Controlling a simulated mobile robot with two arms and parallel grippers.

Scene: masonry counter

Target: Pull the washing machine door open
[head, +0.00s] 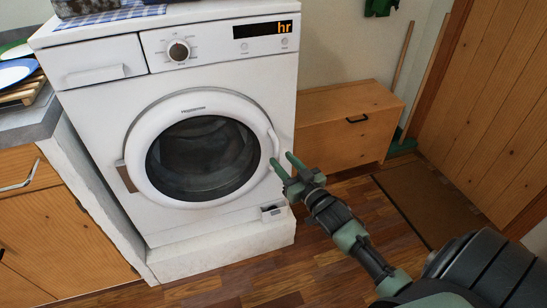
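The washing machine (110,105) is white and stands on a white plinth. Its round door (155,190) has a wide white rim and dark glass, and it looks closed against the front. A hinge plate shows at the door's left edge, and a white handle part (273,142) at its right edge. My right gripper (283,158) is at the right side of the door, beside the handle part. Its two green fingers are spread with a gap between them, and nothing shows in it. I cannot tell whether a finger touches the rim. My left gripper is out of view.
A wooden cabinet with a drawer (345,132) stands right of the machine. A wooden counter unit (65,225) with plates on top is at the left. A brown mat (428,195) lies by the wooden door (490,110) at the right. The wooden floor before the machine is clear.

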